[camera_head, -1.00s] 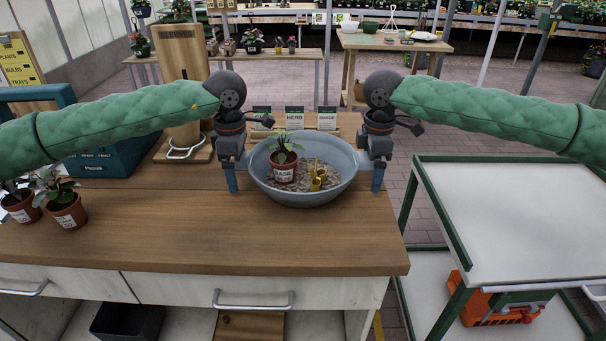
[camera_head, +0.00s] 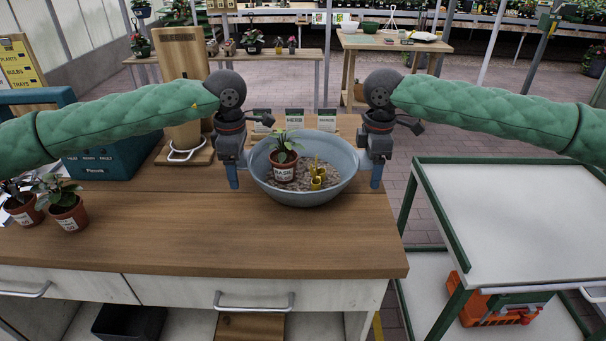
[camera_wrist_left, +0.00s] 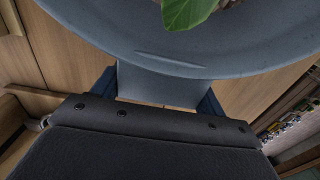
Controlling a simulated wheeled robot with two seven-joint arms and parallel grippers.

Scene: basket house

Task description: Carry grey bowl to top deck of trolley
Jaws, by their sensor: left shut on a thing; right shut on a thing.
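The grey bowl (camera_head: 304,199) is at the right part of the wooden counter. It holds a potted plant (camera_head: 283,172), brown soil-like material and small yellow objects (camera_head: 316,180). My left gripper (camera_head: 233,178) is shut on the bowl's left side. In the left wrist view the bowl (camera_wrist_left: 200,60) has a tab between my left gripper's fingers (camera_wrist_left: 160,90). My right gripper (camera_head: 376,176) is shut on the bowl's right side; its fingertips are partly hidden. I cannot tell whether the bowl's underside touches the counter. The trolley's top deck (camera_head: 500,220) is white, green-edged and empty, to the right.
The wooden counter (camera_head: 180,235) is clear in front of the bowl. Small label cards (camera_head: 295,121) stand behind it. Potted plants (camera_head: 68,208) and a teal crate (camera_head: 105,163) are at left. An orange toolbox (camera_head: 495,308) sits on the trolley's lower deck. A floor gap separates counter and trolley.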

